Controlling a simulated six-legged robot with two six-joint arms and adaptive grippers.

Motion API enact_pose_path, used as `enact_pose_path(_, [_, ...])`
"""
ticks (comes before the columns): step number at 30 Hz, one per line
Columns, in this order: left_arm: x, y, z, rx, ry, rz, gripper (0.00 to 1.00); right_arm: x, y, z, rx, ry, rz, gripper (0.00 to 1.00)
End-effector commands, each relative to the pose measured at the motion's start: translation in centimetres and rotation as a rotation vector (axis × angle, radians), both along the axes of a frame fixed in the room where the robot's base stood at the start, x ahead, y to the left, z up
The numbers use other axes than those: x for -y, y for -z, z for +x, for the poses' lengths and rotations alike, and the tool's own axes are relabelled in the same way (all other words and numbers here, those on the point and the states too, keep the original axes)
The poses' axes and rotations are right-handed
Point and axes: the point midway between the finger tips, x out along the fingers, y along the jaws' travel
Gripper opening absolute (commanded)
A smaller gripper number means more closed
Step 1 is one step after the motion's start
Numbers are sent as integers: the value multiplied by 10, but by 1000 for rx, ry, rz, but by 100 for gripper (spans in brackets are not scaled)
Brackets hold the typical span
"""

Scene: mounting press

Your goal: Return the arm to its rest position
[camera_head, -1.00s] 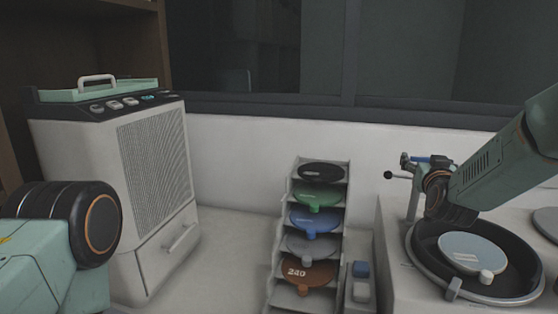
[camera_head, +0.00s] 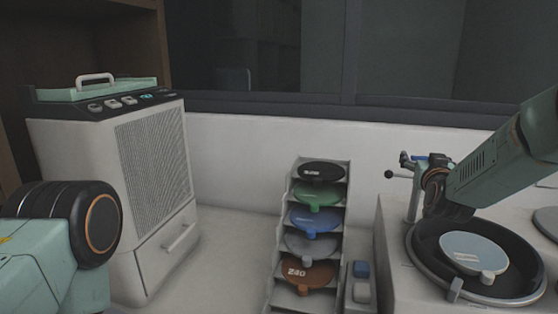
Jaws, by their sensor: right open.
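My right arm comes in from the right over the round machine. The dark end of my right gripper (camera_head: 438,202) is above the back left rim of the machine's black bowl (camera_head: 421,243). It is open, with no object seen in it; its fingers are hard to make out. A pale blue disc (camera_head: 470,252) with a small tab lies in the bowl, apart from the gripper. Of my left arm, only a green link and a dark joint show at the lower left; the left gripper is out of view.
A stepped rack (camera_head: 341,205) holds several coloured discs, the lowest brown and marked 240. A white cabinet (camera_head: 80,180) with a green tray (camera_head: 115,91) stands at left. A tap-like fitting (camera_head: 413,190) rises beside the bowl.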

Motion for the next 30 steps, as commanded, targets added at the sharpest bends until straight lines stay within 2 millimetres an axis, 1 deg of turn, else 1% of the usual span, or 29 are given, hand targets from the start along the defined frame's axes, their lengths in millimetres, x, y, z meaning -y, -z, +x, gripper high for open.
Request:
enact_pose_path(18, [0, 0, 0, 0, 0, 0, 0, -21, -1, -74, -2, 0, 1, 79])
enact_pose_path(27, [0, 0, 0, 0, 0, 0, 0, -29, -1, -105, -2, 0, 1, 79])
enact_pose_path(28, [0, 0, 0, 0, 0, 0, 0, -28, -1, -105, 0, 1, 1, 79])
enact_pose_path(30, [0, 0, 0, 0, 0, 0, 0, -26, -1, -95, 1, 1, 1, 79])
